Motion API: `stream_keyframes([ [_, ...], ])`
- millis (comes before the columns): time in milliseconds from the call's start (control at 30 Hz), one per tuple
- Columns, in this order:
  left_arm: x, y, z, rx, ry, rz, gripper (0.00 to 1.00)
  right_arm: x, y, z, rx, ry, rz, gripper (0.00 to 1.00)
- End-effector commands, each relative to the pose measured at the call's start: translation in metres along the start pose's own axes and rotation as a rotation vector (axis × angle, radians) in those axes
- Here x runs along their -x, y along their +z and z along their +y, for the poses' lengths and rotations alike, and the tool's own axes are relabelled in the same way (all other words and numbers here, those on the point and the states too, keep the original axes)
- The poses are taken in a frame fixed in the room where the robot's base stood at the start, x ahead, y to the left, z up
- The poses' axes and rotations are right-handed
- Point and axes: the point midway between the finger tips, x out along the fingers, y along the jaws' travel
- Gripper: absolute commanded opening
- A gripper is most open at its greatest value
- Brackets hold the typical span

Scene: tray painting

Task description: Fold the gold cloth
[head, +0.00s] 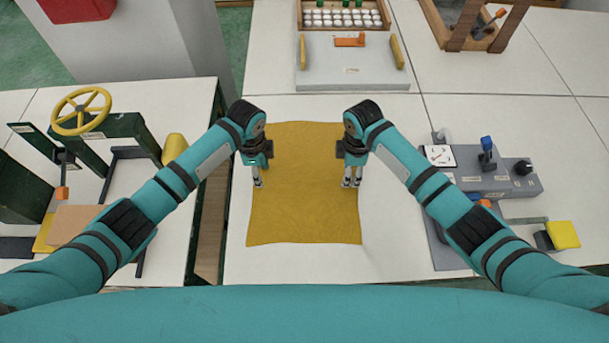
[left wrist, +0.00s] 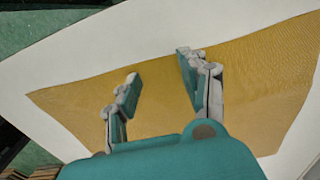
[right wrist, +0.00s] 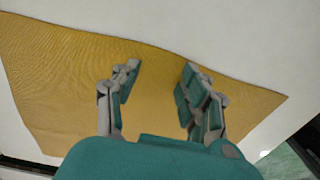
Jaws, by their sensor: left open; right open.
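The gold cloth (head: 303,215) lies spread flat on the white table, longer from front to back than it is wide. Its edges are slightly wavy. My left gripper (head: 258,184) is open over the cloth's left edge, and my right gripper (head: 350,183) is open over its right edge. The left wrist view shows the open left fingers (left wrist: 160,85) with cloth (left wrist: 255,85) behind them. The right wrist view shows the open right fingers (right wrist: 158,82) over the cloth (right wrist: 60,85). Nothing is between either pair of fingers. I cannot tell whether the fingertips touch the cloth.
A grey board (head: 350,75) with an orange piece stands behind the cloth, before a tray of white items (head: 343,18). A grey control panel (head: 490,180) is at right. A yellow handwheel (head: 80,111) stands on the left table, across a gap. White table beside the cloth is clear.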

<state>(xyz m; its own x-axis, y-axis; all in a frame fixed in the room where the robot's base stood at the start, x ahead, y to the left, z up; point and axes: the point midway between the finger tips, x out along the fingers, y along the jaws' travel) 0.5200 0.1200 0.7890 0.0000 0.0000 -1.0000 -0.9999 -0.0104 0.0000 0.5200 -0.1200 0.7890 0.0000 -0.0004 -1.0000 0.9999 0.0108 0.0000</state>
Motion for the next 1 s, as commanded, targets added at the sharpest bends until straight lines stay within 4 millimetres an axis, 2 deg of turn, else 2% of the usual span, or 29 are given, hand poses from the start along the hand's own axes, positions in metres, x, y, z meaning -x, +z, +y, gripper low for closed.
stream_keyframes([
  [133,-0.0048,0.0000,0.0001,0.000,0.000,0.000,0.44,-0.0048,-0.0001,-0.0001,0.000,0.000,0.000,0.44],
  [800,-0.0050,0.0004,0.0008,0.000,0.002,-0.001,0.00,-0.0052,0.0004,-0.0008,-0.001,-0.002,-0.001,0.00],
  [1000,-0.0057,0.0007,0.0011,0.001,0.003,-0.002,0.00,-0.0060,0.0006,-0.0011,-0.001,-0.003,-0.002,0.00],
])
